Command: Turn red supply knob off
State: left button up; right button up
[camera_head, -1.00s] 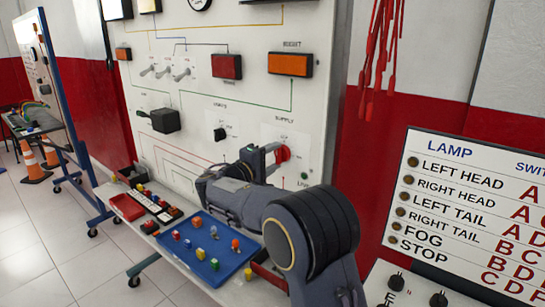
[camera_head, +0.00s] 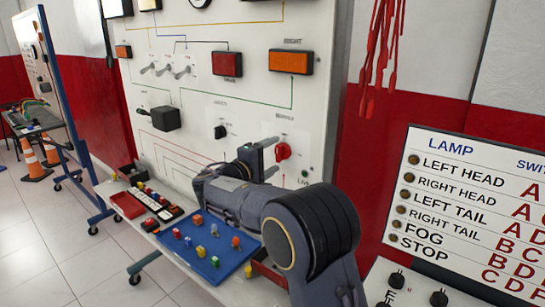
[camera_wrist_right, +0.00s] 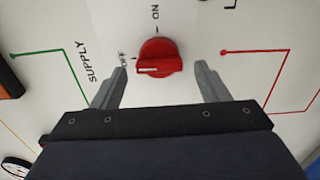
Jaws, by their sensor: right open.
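The red supply knob (camera_head: 282,151) is on the white panel, right of my right gripper (camera_head: 270,157). In the right wrist view the knob (camera_wrist_right: 158,58) sits ahead of and between the fingertips of my right gripper (camera_wrist_right: 160,68). The fingers are spread with a gap on each side, and none touches the knob. The knob's grip bar lies roughly level in this view, and its white mark is at the left end, toward the OFF label (camera_wrist_right: 125,58). The ON label (camera_wrist_right: 156,12) is above the knob. My left gripper is not in view.
A black knob (camera_head: 220,132) and a black lever box (camera_head: 166,119) are left on the panel. A blue tray (camera_head: 238,262) with small coloured parts is below my right arm. A lamp chart board (camera_head: 470,200) stands at right.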

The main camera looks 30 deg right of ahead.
jog(key=v, duration=0.7)
jog(key=shift+b, duration=0.45)
jog(key=shift+d, duration=0.1)
jog(key=s+d+f+m+g+y+p, duration=0.1)
jog(key=s+d+f+g+y, duration=0.1)
jog(key=s+d+f+y, duration=0.45)
jog(key=s+d+f+m+g+y+p, duration=0.1)
jog(key=s+f+g+y+p, duration=0.2)
jog(key=s, duration=0.6)
jog(key=s+a+f+m+t+y+p, duration=0.1)
jog(key=s+a+m+t+y, duration=0.1)
jog(key=s+a+y, duration=0.3)
jog(key=s+a+f+m+t+y, duration=0.1)
jog(key=s+a+f+m+y, duration=0.1)
jog(key=s+a+y, duration=0.4)
jog(key=s+a, duration=0.5)
jog(key=s, duration=0.3)
jog(key=shift+s+a+f+t+p, duration=0.2)
jog(key=shift+s+a+t+p, duration=0.1)
jog(key=shift+t+p, duration=0.1)
